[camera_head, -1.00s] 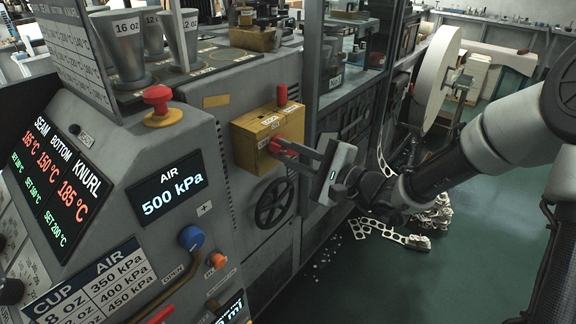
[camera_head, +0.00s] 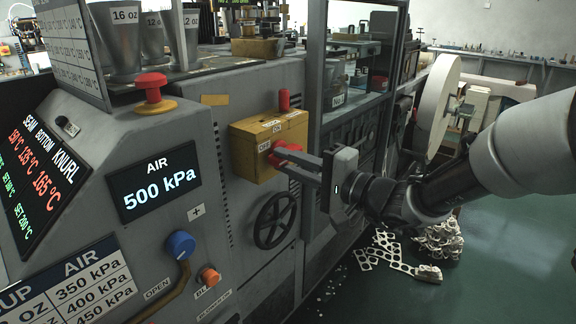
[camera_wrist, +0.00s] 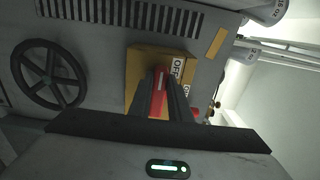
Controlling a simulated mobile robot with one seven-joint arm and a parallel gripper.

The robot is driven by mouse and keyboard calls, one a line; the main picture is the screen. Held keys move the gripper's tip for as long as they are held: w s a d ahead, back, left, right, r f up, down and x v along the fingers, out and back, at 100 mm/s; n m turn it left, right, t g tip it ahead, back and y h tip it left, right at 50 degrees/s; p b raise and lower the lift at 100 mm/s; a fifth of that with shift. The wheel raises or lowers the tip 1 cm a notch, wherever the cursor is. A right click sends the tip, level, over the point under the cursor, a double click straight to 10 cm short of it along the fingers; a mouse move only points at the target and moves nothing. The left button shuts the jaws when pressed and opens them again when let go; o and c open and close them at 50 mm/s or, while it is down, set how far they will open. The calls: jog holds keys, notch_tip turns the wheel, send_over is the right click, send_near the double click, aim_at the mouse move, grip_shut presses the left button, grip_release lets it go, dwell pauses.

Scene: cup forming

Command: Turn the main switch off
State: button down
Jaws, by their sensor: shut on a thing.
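The main switch is a yellow box (camera_head: 243,150) on the grey machine's side, with a red handle (camera_head: 289,151) on its front. An OFF label shows left of the handle and an ON label above it. My gripper (camera_head: 279,160) reaches in from the right, its fingers closed around the handle. In the wrist view the red handle (camera_wrist: 158,98) lies between the two dark fingers (camera_wrist: 160,88), in front of the yellow box (camera_wrist: 135,72). An OFF label is beside it. The fingers hide part of the handle, so its exact angle is hard to tell.
A red mushroom button (camera_head: 152,86) sits on the console at left. The display (camera_head: 155,185) reads AIR 500 kPa. A black handwheel (camera_head: 275,222) is below the switch box, and a blue knob (camera_head: 181,244) is lower left. Scrap pieces (camera_head: 400,255) lie on the green floor.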

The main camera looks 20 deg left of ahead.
dwell(0.3)
jog(key=c, duration=1.6)
grip_release()
jog(key=shift+c, duration=0.2)
jog(key=p+v, duration=0.2)
jog(key=v, duration=1.5)
jog(key=shift+d, duration=0.2)
jog(key=shift+s, duration=0.15)
